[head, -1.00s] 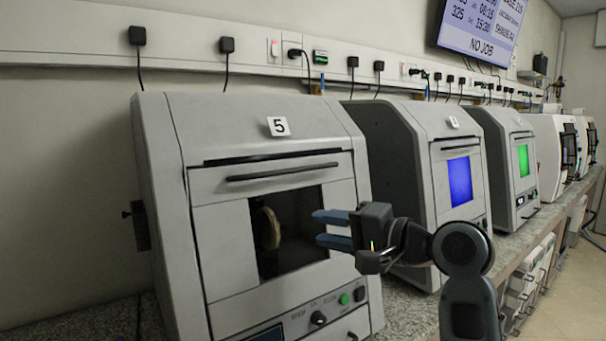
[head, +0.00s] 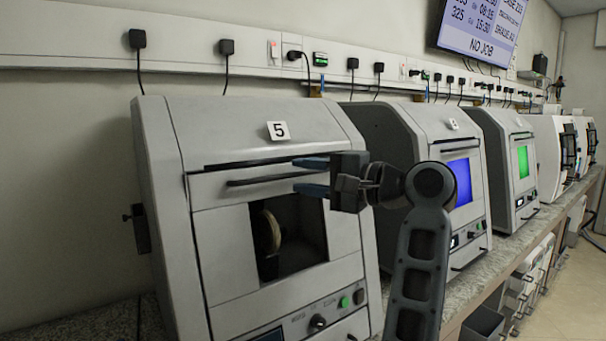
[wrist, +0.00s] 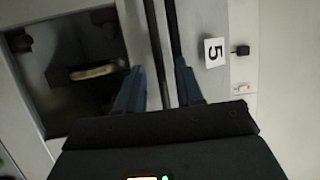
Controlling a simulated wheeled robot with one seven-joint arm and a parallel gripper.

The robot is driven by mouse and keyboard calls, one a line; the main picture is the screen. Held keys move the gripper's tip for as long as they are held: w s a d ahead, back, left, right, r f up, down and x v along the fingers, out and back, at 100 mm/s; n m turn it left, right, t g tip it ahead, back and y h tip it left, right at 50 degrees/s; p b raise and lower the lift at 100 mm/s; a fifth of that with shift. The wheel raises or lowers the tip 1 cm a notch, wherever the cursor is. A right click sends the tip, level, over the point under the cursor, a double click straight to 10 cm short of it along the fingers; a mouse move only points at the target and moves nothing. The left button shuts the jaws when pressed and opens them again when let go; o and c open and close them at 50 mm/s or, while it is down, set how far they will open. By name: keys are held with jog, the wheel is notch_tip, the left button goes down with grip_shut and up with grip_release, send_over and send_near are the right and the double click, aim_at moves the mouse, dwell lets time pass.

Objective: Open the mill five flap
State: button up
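Mill five (head: 225,125) is the nearest grey machine, with a "5" label (head: 278,130) on its sloped top. Its front flap (head: 220,235) is down, with a dark window (head: 303,232) and a dark bar handle (head: 255,181) across its top. My gripper (head: 312,176) is open, its two blue fingers at the right part of the handle, one above and one below. In the wrist view, my gripper (wrist: 158,88) has the dark bar running between its fingers. I cannot tell whether they touch it.
A mill with a blue screen (head: 460,181) and one with a green screen (head: 522,161) stand to the right. Mill five's knob and green button (head: 344,302) sit below the window. Drawers line the bench front; the floor (head: 560,300) at right is clear.

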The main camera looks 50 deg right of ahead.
jog(key=shift+w, duration=0.55)
grip_shut()
jog(key=shift+f, duration=0.1)
dwell(1.0)
